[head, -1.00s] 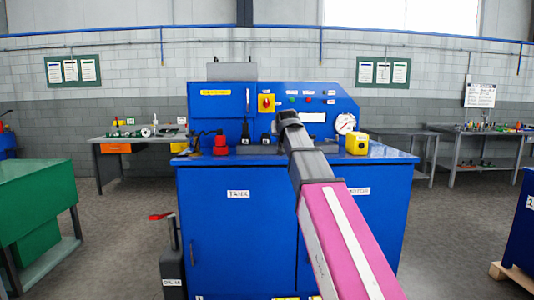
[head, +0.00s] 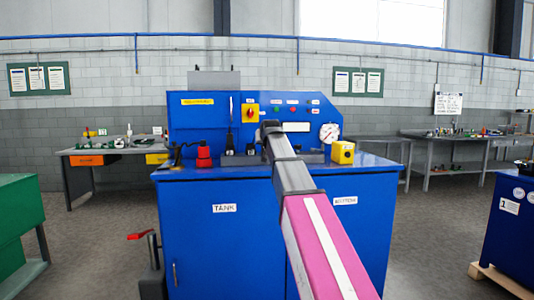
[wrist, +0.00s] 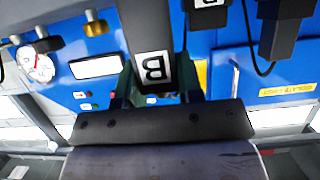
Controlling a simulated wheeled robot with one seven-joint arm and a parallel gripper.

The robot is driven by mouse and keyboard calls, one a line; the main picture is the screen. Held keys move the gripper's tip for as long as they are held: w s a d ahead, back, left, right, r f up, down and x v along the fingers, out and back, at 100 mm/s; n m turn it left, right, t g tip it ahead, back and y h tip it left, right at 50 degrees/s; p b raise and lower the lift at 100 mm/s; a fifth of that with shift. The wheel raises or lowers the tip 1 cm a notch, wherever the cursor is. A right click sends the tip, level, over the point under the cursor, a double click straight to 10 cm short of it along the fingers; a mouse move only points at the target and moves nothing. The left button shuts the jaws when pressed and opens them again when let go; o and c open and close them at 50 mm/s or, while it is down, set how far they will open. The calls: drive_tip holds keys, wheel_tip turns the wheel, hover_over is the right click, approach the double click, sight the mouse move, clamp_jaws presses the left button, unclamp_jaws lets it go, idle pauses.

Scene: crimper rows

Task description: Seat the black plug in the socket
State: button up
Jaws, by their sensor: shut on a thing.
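The black plug (wrist: 150,30) is a long dark block with a white "B" label. In the wrist view it stands between the two dark green fingers of my gripper (wrist: 157,90), which is shut on it. In the head view my gripper (head: 270,130) is at the far end of my arm, over the blue cabinet's top and in front of its panel. The arm hides the plug there. I cannot make out which part is the socket.
Other black plug-like pieces stand on the cabinet (head: 240,225), left of my gripper; they also show in the wrist view (wrist: 285,25), one with a cable. A red piece (head: 204,157) is further left, a yellow box (head: 342,152) to the right. A gauge (head: 329,132) is on the panel.

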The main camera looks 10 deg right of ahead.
drive_tip(key=shift+w+d+f, duration=0.4)
drive_tip(key=shift+w+d, duration=0.1)
drive_tip(key=shift+d, duration=0.05)
drive_tip(key=shift+f, duration=2.05)
drive_tip(key=shift+f, duration=0.1)
drive_tip(key=o, duration=0.9)
drive_tip(key=shift+o, duration=0.2)
